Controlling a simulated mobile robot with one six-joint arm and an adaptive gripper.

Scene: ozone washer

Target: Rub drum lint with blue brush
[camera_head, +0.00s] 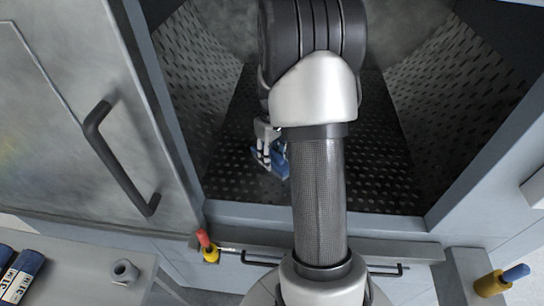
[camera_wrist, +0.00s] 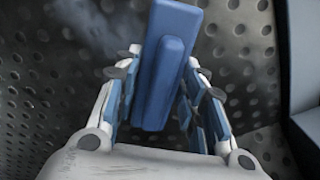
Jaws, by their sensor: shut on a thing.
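The blue brush (camera_wrist: 168,62) is a long blue block with a raised ridge. It stands between the fingers of my gripper (camera_wrist: 162,75) in the wrist view, and the fingers are shut on it. In the head view my gripper (camera_head: 266,148) is inside the open washer drum (camera_head: 225,185), and a blue part of the brush (camera_head: 281,160) shows beside the fingers, low over the perforated floor. A hazy pale patch (camera_wrist: 85,38) on the perforated metal, upper left in the wrist view, may be lint. Whether the brush touches the metal cannot be told.
The washer door (camera_head: 75,120) with a dark handle (camera_head: 118,160) stands at the left. A red-and-yellow knob (camera_head: 207,246) and a blue-and-yellow knob (camera_head: 500,281) are near the front edge. The drum's right side is clear.

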